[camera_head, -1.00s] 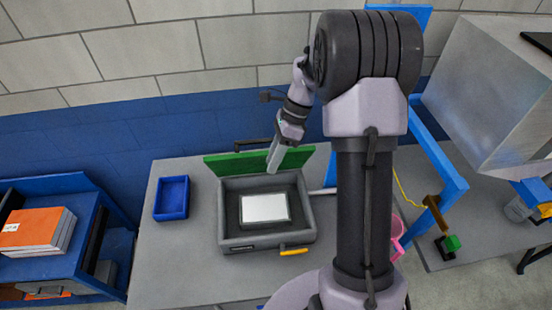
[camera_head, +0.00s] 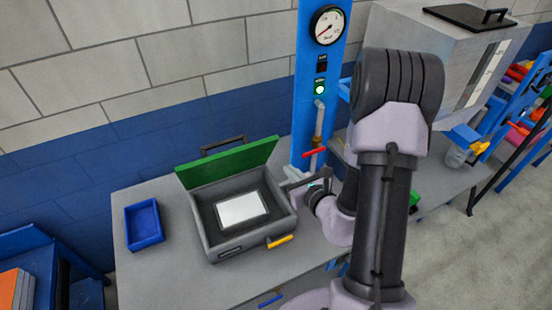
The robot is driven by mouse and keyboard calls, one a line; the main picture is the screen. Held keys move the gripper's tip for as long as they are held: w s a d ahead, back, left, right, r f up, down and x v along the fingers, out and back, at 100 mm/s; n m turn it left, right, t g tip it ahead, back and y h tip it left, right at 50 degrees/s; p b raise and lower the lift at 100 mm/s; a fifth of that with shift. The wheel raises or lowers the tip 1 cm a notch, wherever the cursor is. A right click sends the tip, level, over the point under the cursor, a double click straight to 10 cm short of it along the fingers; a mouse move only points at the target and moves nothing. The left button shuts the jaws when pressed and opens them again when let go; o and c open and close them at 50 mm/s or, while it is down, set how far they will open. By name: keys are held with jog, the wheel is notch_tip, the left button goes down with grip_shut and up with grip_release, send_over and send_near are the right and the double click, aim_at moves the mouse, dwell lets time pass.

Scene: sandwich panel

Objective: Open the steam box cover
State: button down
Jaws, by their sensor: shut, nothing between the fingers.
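The steam box (camera_head: 212,238) is a dark grey box on the grey table, with a yellow handle (camera_head: 281,241) at its front right. Its green cover (camera_head: 236,162) stands raised and tilted back along the rear edge, with a dark bar handle (camera_head: 223,144) behind it. The inside is open to view and holds a white rectangular panel (camera_head: 241,209). My gripper (camera_head: 292,184) is shut and empty beside the box's right rear corner. It looks clear of the cover; whether it touches the rim I cannot tell.
A blue tray (camera_head: 144,224) sits left of the box. A blue post with a gauge (camera_head: 327,26), a lit green button (camera_head: 320,89) and a red valve lever (camera_head: 314,153) stands right of the box. A grey cabinet (camera_head: 428,65) is further right. The table's front left is clear.

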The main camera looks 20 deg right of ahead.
jog(key=f+b, duration=0.1)
jog(key=b, duration=0.7)
send_near(269, 143)
notch_tip(269, 143, down, 4)
jog(key=w, duration=0.3)
jog(key=shift+w+r, duration=0.4)
jog(key=shift+w, duration=0.2)
jog(key=shift+w+r, duration=0.35)
jog(key=shift+w, duration=0.5)
jog(key=shift+r, duration=0.1)
